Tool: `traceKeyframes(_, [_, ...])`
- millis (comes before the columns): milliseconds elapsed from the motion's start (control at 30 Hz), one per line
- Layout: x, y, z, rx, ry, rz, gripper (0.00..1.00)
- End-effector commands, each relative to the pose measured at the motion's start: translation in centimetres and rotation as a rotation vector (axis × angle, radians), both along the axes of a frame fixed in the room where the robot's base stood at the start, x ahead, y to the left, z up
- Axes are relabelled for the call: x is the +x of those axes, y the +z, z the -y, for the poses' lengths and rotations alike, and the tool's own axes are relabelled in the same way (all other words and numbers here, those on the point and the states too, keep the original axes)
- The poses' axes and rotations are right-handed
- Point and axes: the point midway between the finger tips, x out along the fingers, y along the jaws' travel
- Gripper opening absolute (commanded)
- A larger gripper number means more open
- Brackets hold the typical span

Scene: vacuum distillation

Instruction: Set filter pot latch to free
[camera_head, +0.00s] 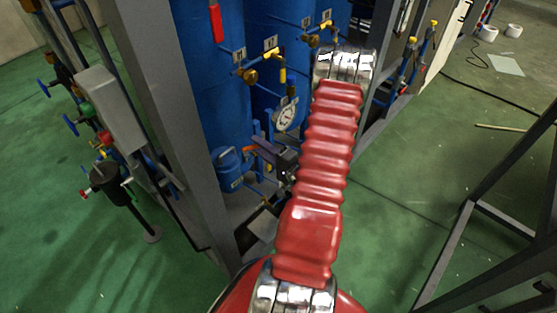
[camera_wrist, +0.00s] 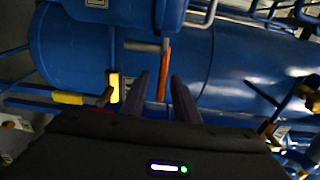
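The filter pot (camera_head: 228,168) is a small blue vessel low beside the large blue tanks in the head view. In the wrist view, what looks like its body (camera_wrist: 185,12) is at the top edge. An orange bar, apparently the latch (camera_wrist: 164,72), hangs below it; its orange end (camera_head: 248,149) also shows beside the pot in the head view. My gripper (camera_wrist: 160,82) is open, with its two dark fingers on either side of the orange bar. I see gaps beside the bar, but cannot tell whether its lower end touches a finger. In the head view my gripper (camera_head: 268,149) reaches toward the pot.
Large blue tanks (camera_head: 212,75) with valves and a gauge (camera_head: 285,116) stand behind. A grey frame post (camera_head: 175,130) is left of the pot. A yellow-handled valve (camera_wrist: 113,87) is left of my fingers. Green floor (camera_head: 400,210) is open to the right.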

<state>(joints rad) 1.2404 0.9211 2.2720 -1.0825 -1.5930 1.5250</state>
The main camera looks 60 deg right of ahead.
Motion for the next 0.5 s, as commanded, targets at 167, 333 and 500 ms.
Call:
traceKeyframes(167, [-2.5,0.0,-0.3,0.002,-0.004,0.0,0.28])
traceKeyframes(333, [-4.6,0.0,-0.6,0.003,-0.004,0.0,0.28])
traceKeyframes(500, [-6.6,0.0,-1.0,0.002,-0.004,0.0,0.28])
